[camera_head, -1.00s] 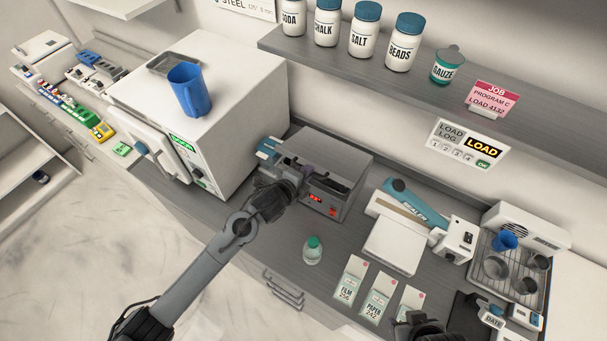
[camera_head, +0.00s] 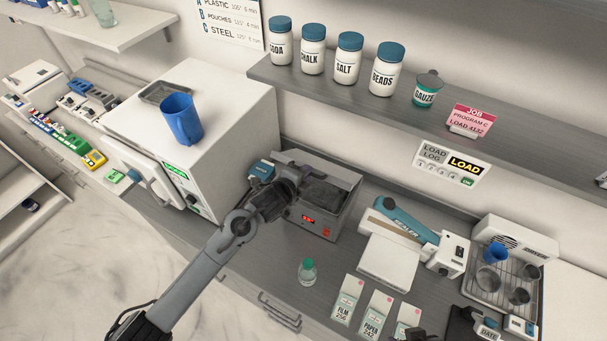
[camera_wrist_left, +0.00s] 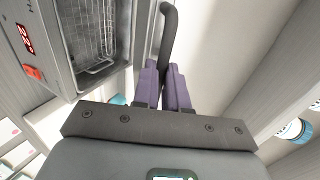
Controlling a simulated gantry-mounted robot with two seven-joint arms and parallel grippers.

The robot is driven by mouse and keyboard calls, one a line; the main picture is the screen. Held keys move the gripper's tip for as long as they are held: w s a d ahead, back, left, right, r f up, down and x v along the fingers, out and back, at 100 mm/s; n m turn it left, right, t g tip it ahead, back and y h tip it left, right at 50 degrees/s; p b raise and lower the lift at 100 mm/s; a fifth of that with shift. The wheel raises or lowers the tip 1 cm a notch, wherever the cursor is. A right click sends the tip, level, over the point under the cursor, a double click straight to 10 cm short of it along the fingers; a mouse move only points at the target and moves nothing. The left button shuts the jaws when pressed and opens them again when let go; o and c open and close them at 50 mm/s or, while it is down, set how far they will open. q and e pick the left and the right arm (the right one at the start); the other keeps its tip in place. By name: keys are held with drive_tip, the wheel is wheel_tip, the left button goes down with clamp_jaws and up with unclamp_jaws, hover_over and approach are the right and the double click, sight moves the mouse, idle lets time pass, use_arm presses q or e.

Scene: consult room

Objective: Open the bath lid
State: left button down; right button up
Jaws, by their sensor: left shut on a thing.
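The bath (camera_head: 343,217) is a grey metal box with a red display, standing on the counter right of the white steriliser. In the left wrist view its open basin (camera_wrist_left: 88,35) shows a wire basket inside. The bath lid (camera_wrist_left: 145,40) appears there as a raised panel, seen nearly edge-on beside the basin. Its dark curved handle (camera_wrist_left: 168,42) lies between the purple fingers of my left gripper (camera_wrist_left: 165,72), which are shut on it. In the head view my left gripper (camera_head: 300,185) is over the bath's left part and hides some of it. My right gripper (camera_head: 415,335) barely shows at the bottom edge.
The steriliser (camera_head: 215,110) with a blue jug (camera_head: 181,119) on top stands close on the left. A small bottle (camera_head: 307,272) stands in front of the bath. The sealer (camera_head: 388,262) is to its right. A shelf (camera_head: 400,105) with jars runs above.

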use_arm(q)
drive_tip(key=c, duration=1.2)
unclamp_jaws()
drive_tip(key=shift+o, duration=0.2)
drive_tip(key=b+v, duration=0.1)
drive_tip(key=v, duration=1)
drive_tip(key=shift+b, duration=0.3)
